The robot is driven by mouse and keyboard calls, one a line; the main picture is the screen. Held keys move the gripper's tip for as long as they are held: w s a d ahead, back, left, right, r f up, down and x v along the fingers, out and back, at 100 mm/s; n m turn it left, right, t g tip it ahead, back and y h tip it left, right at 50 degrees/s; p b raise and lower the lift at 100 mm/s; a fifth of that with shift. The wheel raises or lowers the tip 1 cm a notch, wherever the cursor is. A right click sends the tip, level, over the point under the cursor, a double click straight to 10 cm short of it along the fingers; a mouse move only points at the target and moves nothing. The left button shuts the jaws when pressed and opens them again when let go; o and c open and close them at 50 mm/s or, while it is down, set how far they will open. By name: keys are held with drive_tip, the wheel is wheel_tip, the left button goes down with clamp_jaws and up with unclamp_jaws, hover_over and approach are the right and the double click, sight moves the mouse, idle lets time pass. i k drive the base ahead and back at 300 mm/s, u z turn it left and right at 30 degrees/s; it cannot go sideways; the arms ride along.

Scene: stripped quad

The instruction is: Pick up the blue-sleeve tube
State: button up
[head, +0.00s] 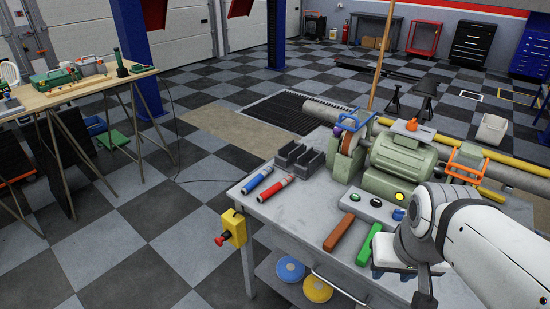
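The blue-sleeve tube (255,181) lies on the left front corner of the grey workbench (305,203). It has a blue body and a pale end with a reddish mark. A similar red-sleeve tube (275,188) lies just right of it, roughly parallel and close by. My white arm comes in from the right. My gripper (410,281) hangs low at the right front of the bench, well to the right of both tubes. Its fingers are mostly hidden by the arm, so its opening and any contents do not show clearly.
A dark slotted block (299,161) stands behind the tubes. A green bench grinder (400,158) stands at the back right. A brown bar (339,232), a green bar (368,244) and a button box (371,207) lie between the tubes and my arm. Bare bench surrounds the tubes' front.

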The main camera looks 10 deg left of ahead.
sight(257, 180)
drive_tip(key=z, duration=0.1)
drive_tip(key=k, duration=0.1)
drive_tip(key=u, duration=2.65)
drive_tip(key=i, duration=2.5)
drive_tip(key=z, duration=3.5)
